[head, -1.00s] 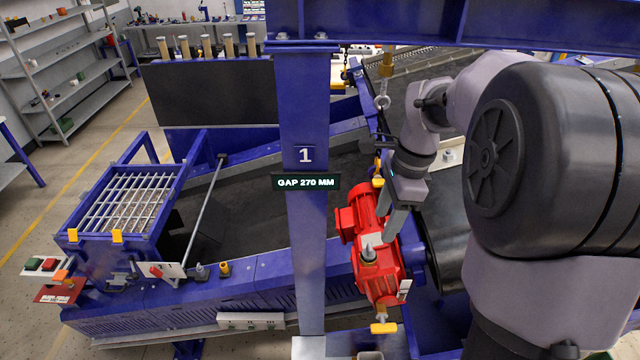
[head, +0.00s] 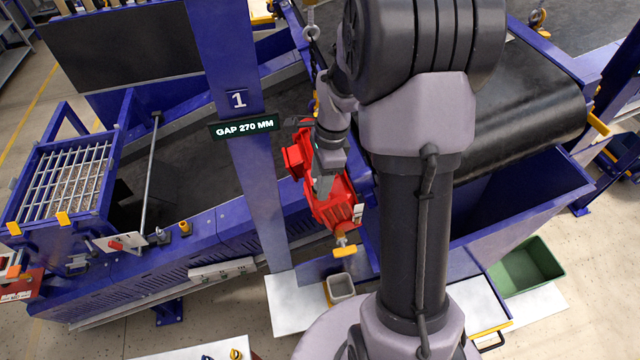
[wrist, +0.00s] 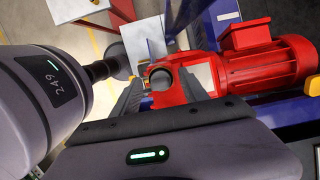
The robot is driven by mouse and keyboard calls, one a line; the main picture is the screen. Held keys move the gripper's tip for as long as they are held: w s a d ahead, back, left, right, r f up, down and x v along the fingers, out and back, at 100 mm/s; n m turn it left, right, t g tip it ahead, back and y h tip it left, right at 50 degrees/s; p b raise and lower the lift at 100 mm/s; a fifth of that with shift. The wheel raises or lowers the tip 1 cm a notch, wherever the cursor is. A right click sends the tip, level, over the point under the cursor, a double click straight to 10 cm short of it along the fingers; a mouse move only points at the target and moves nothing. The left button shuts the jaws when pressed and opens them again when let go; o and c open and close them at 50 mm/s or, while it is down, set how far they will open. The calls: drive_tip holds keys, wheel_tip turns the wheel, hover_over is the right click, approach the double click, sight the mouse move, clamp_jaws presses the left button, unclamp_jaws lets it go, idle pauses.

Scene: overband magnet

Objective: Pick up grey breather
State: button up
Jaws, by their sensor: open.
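The grey breather (wrist: 160,76) shows in the wrist view as a round dark grey cap on top of the red gearbox (wrist: 193,88). My gripper (wrist: 158,88) is open, with one finger on each side of the breather. I cannot tell whether the fingers touch it. In the head view my gripper (head: 322,187) points down onto the red gearbox (head: 338,208), and the breather is hidden behind it.
A blue post (head: 240,150) stands left of my gripper. A hanging hook (head: 311,32) is above and behind it. A small grey cup (head: 341,287) sits below the gearbox. A green bin (head: 525,268) is on the floor at right. The black belt (head: 525,95) lies behind my arm.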

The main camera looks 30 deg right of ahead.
clamp_jaws()
drive_tip(key=shift+r, duration=0.1)
